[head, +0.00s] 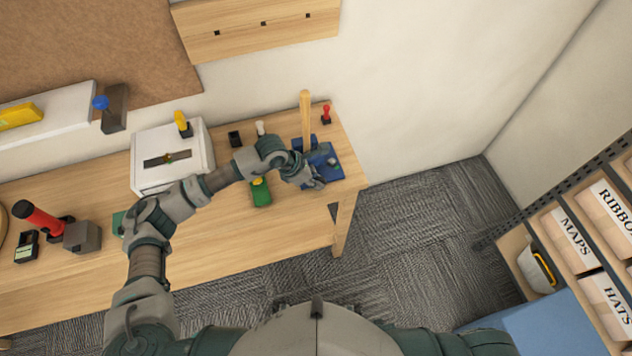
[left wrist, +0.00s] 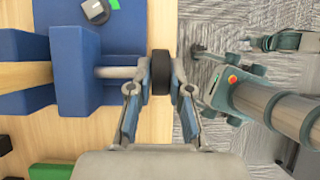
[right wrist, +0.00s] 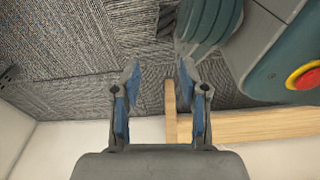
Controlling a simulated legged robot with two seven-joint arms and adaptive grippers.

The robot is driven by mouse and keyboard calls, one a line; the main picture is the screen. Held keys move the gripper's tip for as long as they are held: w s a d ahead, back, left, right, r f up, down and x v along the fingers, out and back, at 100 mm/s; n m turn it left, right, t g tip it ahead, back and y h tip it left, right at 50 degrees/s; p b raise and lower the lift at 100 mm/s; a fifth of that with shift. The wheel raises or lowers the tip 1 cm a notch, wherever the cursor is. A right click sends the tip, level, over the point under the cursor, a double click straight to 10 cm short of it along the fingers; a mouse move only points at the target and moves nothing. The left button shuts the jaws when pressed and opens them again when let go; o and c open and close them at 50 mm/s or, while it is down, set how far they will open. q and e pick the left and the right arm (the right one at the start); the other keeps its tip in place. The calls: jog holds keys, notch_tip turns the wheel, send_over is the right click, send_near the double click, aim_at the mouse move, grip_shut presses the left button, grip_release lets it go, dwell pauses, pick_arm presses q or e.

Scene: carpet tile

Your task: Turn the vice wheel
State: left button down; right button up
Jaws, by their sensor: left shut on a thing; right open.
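The blue vice (head: 325,163) stands at the right end of the wooden table, with an upright wooden bar (head: 305,115) in its jaws. In the left wrist view the blue vice body (left wrist: 76,65) shows with a grey screw shaft (left wrist: 118,72) leading to the black wheel (left wrist: 161,72). My left gripper (head: 314,183) is at the vice's front side; in its wrist view the fingers (left wrist: 161,84) are shut on the wheel's two sides. My right gripper (right wrist: 160,85) is open and empty, away from the vice; the head view does not show it.
Labelled shelf bins (head: 570,232) stand at the right. The carpet (head: 420,220) beside the table is clear.

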pick_arm(q)
jog(key=shift+w+r+t+h+b, duration=0.2)
jog(key=shift+r+t+h+b, duration=0.1)
jog(key=shift+h+b, duration=0.2)
pick_arm(e)
jog(key=shift+w+a+r, duration=0.15)
jog(key=shift+w+r, duration=0.45)
jog(key=shift+w, duration=0.2)
jog(key=shift+w+a+r, duration=0.15)
jog(key=shift+w+r, duration=0.4)
jog(key=shift+w, duration=0.25)
pick_arm(q)
jog(key=c, duration=1.2)
grip_release()
jog(key=shift+o, duration=0.6)
jog(key=shift+f, duration=0.15)
pick_arm(e)
jog(key=shift+w, duration=0.1)
pick_arm(q)
jog(key=shift+s, duration=0.1)
jog(key=shift+a+r, duration=0.15)
jog(key=shift+r, duration=0.1)
jog(key=v, duration=1.1)
jog(key=shift+a+r, duration=0.15)
